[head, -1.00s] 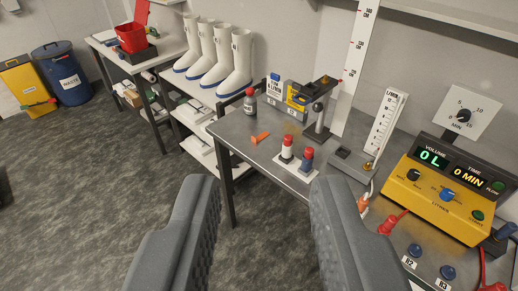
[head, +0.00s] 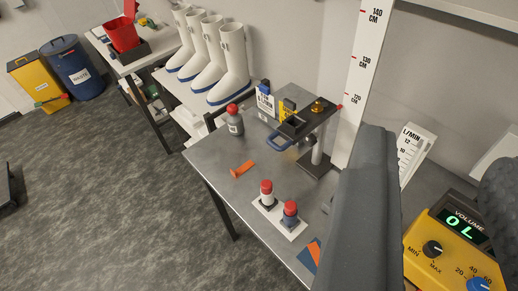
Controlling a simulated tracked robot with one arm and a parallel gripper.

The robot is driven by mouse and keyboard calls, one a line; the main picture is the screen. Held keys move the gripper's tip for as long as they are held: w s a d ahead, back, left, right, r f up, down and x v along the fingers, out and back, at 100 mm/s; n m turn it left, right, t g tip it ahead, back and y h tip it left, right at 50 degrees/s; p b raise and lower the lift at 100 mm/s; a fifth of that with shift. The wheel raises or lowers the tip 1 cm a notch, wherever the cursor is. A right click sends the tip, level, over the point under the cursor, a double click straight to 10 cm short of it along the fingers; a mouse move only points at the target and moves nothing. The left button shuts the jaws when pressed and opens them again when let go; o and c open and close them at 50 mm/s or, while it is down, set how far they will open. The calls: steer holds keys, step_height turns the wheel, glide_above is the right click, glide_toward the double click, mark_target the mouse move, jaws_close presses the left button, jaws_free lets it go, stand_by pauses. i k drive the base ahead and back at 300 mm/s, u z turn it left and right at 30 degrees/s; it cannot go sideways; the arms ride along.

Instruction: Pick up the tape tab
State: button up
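A small orange tab (head: 242,168), which I take for the tape tab, lies flat on the grey metal bench (head: 215,160) near its left edge, in front of a dark bottle with a red cap (head: 235,120). My gripper (head: 440,150) is open and empty. Its two dark grey fingers stand wide apart at the right of the view, with the right one cut off by the picture edge. The tab is well to the left of both fingers and nothing touches it. The left finger hides part of the bench.
Two red-capped vials (head: 266,193) stand on a white plate right of the tab. A dark stand (head: 318,160) rises behind. A yellow console (head: 450,250) is at the right. White boots (head: 230,65) stand on a rack behind. The floor at left is mostly clear.

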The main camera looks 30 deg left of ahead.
mark_target(246, 166)
steer(key=u, duration=0.3)
steer(key=i, duration=0.95)
steer(key=u, duration=0.6)
